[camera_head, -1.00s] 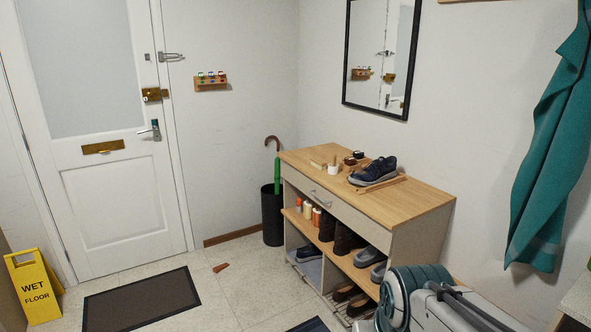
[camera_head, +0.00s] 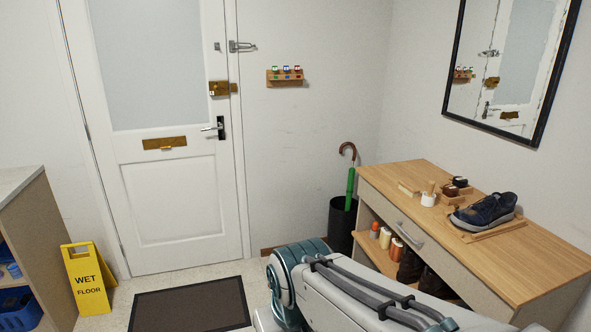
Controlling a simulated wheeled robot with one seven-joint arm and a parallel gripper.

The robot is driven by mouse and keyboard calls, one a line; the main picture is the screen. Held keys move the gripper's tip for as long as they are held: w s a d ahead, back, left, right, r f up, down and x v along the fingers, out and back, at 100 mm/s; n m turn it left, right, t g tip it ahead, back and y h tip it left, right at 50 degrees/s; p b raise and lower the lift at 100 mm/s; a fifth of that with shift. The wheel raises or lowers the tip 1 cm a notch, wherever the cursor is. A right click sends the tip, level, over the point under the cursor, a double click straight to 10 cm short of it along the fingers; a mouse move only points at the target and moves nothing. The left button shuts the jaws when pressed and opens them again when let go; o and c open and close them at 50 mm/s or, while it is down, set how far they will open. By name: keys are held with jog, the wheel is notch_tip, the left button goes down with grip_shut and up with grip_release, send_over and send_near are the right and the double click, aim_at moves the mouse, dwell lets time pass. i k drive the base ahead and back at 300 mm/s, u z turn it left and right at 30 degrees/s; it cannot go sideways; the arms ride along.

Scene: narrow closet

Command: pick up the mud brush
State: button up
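On the wooden top of the shoe bench (camera_head: 500,255) stand small shoe-care items near its far left end. A pale wooden block-like item (camera_head: 409,188), perhaps a brush, lies there. Beside it is a white cup (camera_head: 428,200) with a wooden handle-like piece rising from it. I cannot tell which of these, if either, is the mud brush. My arm crosses the lower middle of the view, in front of the bench. My gripper is not visible.
Small dark-topped pots (camera_head: 454,188) sit right of the cup. A navy shoe (camera_head: 484,212) rests on a wooden stand. A doormat (camera_head: 190,306) and a yellow wet-floor sign (camera_head: 87,280) are on the floor at left.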

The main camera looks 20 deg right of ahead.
aim_at(411, 190)
jog(key=u, duration=0.15)
jog(key=i, duration=1.6)
jog(key=z, duration=0.55)
jog(key=i, duration=1.05)
jog(key=z, duration=1.7)
jog(key=i, duration=0.65)
jog(key=z, duration=0.55)
